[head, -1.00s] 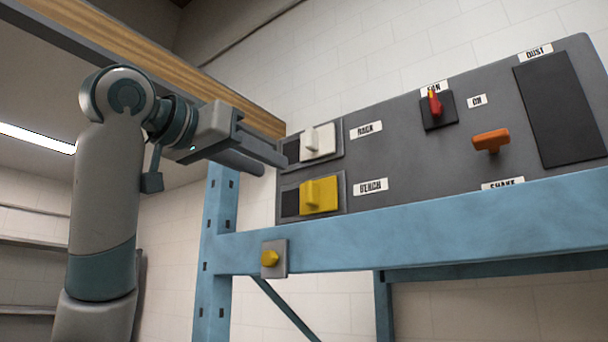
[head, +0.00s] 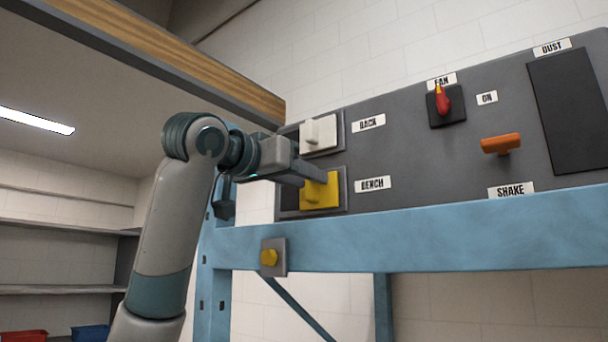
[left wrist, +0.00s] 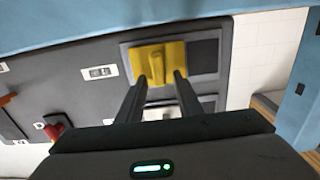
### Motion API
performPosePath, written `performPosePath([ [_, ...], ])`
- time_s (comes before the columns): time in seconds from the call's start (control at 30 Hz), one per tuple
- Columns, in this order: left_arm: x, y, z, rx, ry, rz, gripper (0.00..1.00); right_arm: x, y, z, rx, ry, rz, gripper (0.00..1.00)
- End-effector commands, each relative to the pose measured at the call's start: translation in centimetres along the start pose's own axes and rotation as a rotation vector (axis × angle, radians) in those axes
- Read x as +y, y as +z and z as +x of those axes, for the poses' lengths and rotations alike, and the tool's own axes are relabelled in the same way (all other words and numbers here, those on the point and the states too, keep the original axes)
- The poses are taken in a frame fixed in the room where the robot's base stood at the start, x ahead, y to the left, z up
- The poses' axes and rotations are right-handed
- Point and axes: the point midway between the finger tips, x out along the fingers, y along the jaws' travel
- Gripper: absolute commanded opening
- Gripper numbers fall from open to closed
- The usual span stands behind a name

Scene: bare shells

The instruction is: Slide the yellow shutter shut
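The yellow shutter (head: 333,190) sits in a grey frame on the panel, next to the BENCH label (head: 373,184). It covers the right part of the frame; a dark opening (head: 287,199) shows at the left. In the left wrist view the yellow shutter (left wrist: 138,58) has its raised handle between my fingertips, and the dark opening (left wrist: 204,56) lies to its right. My left gripper (head: 314,182) is at the shutter, and its fingers (left wrist: 161,79) are apart with the handle between them. I cannot tell whether they touch it. My right gripper is not in view.
A red switch (head: 442,101), an orange handle (head: 501,143) and a dark plate (head: 568,110) are further right. A blue beam (head: 420,228) with a yellow knob (head: 269,257) runs below the panel.

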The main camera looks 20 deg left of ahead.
Motion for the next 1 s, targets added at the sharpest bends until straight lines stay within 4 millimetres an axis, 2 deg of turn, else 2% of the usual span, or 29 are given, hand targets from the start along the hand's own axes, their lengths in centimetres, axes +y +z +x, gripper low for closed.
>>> performPosePath([
  [0.13, 0.0, 0.0, 0.0, 0.0, 0.0, 0.0, 0.33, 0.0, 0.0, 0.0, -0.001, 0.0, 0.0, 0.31],
  [0.17, 0.0, 0.0, 0.0, 0.0, 0.0, 0.0, 0.28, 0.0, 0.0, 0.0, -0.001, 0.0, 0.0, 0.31],
  [0.27, 0.0, 0.0, 0.0, 0.0, 0.0, 0.0, 0.04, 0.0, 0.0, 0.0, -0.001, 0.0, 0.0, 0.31],
  [0.3, 0.0, 0.0, 0.0, 0.0, 0.0, 0.0, 0.0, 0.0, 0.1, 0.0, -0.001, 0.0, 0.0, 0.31],
  [0.53, -0.7, 0.0, 0.0, 0.0, -0.001, -0.002, 0.0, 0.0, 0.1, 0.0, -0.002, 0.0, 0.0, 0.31],
  [0.8, -5.6, -0.2, -0.1, 0.003, -0.003, -0.003, 0.0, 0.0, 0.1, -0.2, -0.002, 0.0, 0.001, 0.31],
  [1.0, -6.6, -0.1, -0.1, 0.004, -0.003, -0.001, 0.0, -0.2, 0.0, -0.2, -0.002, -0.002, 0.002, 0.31],
])
